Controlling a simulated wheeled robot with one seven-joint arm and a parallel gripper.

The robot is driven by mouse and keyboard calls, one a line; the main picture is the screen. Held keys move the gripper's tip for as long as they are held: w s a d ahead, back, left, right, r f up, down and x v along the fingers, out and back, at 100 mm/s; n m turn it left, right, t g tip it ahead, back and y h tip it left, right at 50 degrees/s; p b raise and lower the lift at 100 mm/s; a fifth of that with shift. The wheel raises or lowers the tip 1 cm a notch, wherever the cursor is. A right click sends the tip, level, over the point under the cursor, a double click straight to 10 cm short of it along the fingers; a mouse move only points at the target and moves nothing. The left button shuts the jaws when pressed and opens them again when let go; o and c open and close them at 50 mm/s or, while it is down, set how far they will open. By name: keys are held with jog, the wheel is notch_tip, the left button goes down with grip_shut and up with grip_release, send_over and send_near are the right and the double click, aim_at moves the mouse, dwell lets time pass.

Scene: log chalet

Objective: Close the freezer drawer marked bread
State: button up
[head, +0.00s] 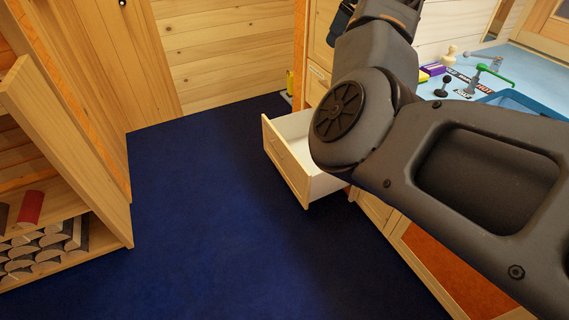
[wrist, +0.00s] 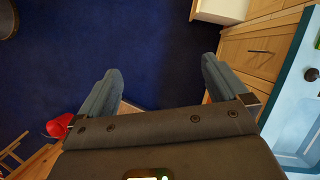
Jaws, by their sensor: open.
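A drawer (head: 287,168) with a pale wooden front and white inside is pulled out from the cabinet row in the head view. My arm covers its right part, and I cannot read any mark on it. In the wrist view, a white box-like side (wrist: 222,9) at the top right looks like this open drawer. My gripper (wrist: 162,72) is open and empty, its two fingers wide apart above the blue floor. The drawer is beyond the fingertips, up and to the right, not touched by them.
A light blue counter (head: 455,88) at right holds small items and a blue tray (head: 520,101). Closed wooden drawers (wrist: 252,50) line the right in the wrist view. A shelf with logs (head: 45,248) stands at left. The dark blue floor (head: 215,225) is clear.

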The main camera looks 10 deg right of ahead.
jog(key=shift+a+r, duration=0.15)
jog(key=shift+r, duration=0.1)
